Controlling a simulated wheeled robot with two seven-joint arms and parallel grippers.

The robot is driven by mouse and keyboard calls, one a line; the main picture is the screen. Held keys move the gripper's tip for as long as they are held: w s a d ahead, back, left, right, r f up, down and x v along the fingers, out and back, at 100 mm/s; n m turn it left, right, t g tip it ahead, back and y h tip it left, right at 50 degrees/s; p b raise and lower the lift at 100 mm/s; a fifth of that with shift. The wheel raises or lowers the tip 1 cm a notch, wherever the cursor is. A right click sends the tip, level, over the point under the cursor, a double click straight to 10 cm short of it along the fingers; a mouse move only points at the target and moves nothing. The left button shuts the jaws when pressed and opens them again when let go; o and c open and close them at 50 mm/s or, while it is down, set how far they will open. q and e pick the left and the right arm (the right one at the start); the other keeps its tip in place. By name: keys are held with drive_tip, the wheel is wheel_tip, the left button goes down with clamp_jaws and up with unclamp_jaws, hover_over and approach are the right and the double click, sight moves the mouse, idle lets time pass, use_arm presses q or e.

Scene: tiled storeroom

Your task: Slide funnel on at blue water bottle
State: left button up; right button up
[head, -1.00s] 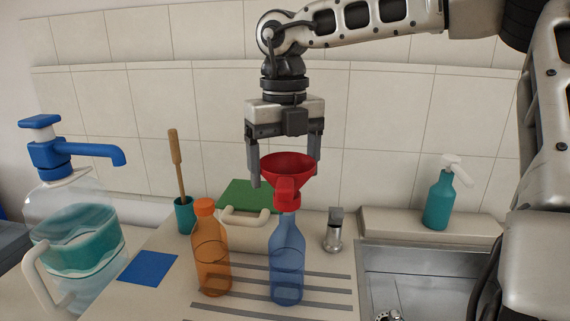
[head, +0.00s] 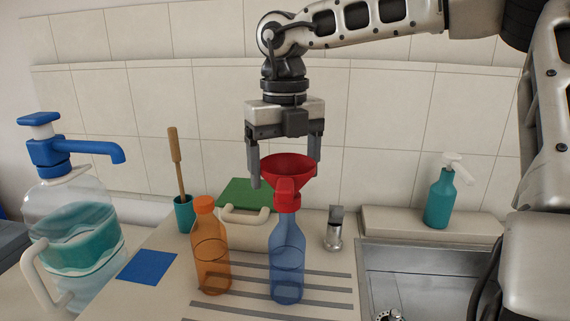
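The blue water bottle (head: 287,262) stands upright on the counter, on the grey stripes. The red funnel (head: 289,171) is at the bottle's mouth, its cone upward and its red lower part over the bottle's neck. I cannot tell how far down it sits. My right gripper (head: 285,168) points down from above, with one finger at each side of the funnel's cone. The left finger looks close to the rim and the right finger is partly behind it. Whether the fingers touch the funnel is not clear. My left gripper is not in view.
An orange bottle (head: 211,250) stands just left of the blue one. A tap (head: 334,230), sink (head: 420,270) and soap dispenser (head: 440,198) are right.

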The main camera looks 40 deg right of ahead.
use_arm(q)
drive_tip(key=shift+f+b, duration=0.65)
drive_tip(key=shift+b, duration=0.4)
use_arm(e)
drive_tip(key=shift+f, duration=1.35)
drive_tip(key=o, duration=0.9)
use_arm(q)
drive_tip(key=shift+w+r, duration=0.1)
use_arm(e)
drive_tip(key=shift+r, duration=0.15)
use_arm(q)
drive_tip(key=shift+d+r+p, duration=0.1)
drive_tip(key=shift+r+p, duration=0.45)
drive_tip(key=shift+p, duration=0.15)
use_arm(e)
wheel_tip(320, 180, up, 16)
drive_tip(key=shift+w+f, duration=0.1)
